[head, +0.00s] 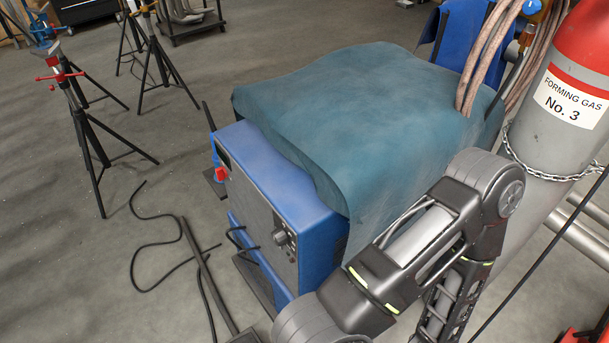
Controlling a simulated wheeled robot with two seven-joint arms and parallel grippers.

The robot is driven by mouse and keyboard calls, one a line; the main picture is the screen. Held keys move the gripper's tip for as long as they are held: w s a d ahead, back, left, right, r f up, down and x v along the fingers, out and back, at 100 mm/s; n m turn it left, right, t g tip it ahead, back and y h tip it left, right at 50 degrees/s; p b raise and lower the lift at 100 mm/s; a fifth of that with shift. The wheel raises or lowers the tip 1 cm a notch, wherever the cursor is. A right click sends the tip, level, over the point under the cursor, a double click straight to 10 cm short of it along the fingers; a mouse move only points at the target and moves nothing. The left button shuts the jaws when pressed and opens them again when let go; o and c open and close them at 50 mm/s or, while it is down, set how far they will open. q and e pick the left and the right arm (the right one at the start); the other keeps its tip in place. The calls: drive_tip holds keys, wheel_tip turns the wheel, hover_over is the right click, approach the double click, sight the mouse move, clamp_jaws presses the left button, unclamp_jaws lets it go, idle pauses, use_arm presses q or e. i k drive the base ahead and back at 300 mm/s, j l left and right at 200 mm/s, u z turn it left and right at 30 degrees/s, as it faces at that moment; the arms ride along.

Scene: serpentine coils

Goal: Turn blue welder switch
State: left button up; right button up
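The blue welder (290,195) stands at the middle of the head view, with its front panel (262,215) facing lower left. A red switch (221,174) sits near the upper left corner of the front. A dark round knob (281,238) is lower on the panel, towards the right. The red switch's exact position is too small to tell. A teal cover drapes over the top of the welder. One of my arms is bent in front of the welder's right side at the lower right. Neither of my grippers is in view.
A red and grey gas cylinder (565,90) with a chain stands at the right, beside hoses (487,55). Black cables (150,215) lie on the floor left of the welder. Tripod stands (85,120) are at the upper left. The floor between them is mostly clear.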

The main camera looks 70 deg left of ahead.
sight(221, 173)
drive_tip(key=u, duration=2.2)
